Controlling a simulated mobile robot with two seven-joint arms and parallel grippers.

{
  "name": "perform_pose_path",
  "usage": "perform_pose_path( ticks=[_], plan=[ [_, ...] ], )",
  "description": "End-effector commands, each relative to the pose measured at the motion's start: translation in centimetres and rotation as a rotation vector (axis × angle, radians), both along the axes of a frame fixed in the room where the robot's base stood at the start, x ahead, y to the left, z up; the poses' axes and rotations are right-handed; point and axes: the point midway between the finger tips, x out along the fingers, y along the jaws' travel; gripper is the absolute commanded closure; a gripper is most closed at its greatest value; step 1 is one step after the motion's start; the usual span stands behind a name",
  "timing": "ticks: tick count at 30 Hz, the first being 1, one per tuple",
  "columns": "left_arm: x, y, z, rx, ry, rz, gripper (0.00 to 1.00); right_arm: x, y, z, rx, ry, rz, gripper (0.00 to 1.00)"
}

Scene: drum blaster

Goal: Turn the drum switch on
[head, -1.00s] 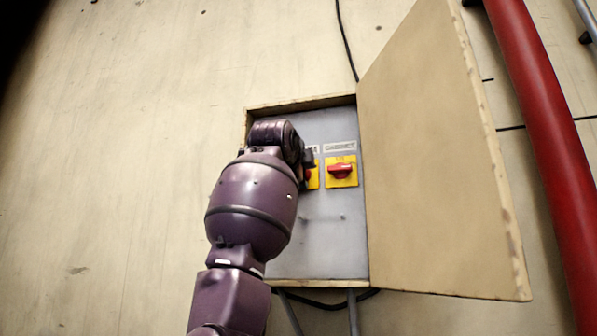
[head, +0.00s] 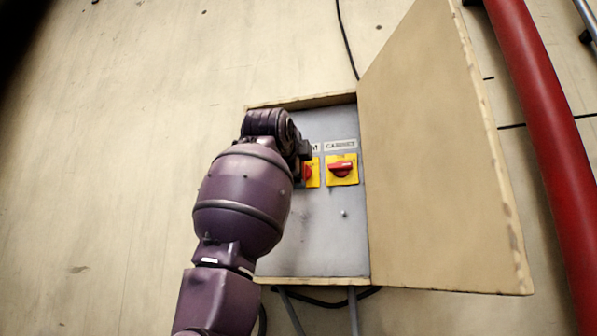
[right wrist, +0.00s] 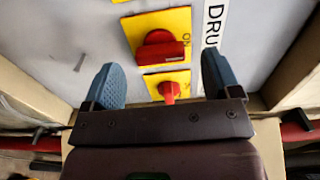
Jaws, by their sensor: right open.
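The drum switch (right wrist: 157,45), a red knob on a yellow plate, shows in the right wrist view beside a label reading "DRU". Its handle lies sideways in that picture, its end towards the "ON" mark. My right gripper (right wrist: 160,60) is open and empty, its blue fingertips apart on either side of the knob in the picture; I cannot tell whether they touch it. In the head view the drum switch (head: 315,172) is partly hidden by my right arm's wrist. My left gripper is not in view.
The cabinet switch (head: 342,170) is just right of the drum switch, its red handle sideways. Both are in a shallow grey wall box (head: 335,245). Its open door (head: 435,170) stands to the right, with a red pipe (head: 545,130) beyond.

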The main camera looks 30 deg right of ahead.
Motion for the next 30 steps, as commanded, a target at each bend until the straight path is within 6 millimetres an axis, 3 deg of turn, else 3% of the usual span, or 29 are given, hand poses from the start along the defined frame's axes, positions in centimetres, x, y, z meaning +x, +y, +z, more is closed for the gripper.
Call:
perform_pose_path(
  ticks=[6,12,30],
  plan=[
    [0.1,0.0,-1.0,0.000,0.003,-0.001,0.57,-2.6,3.2,-0.2,-0.001,-0.001,0.002,0.17],
    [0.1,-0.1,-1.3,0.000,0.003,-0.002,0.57,-4.3,5.1,-0.1,-0.001,0.002,0.001,0.17],
    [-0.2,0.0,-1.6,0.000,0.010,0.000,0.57,-5.0,5.9,0.0,-0.001,0.000,0.000,0.17]
  ],
)
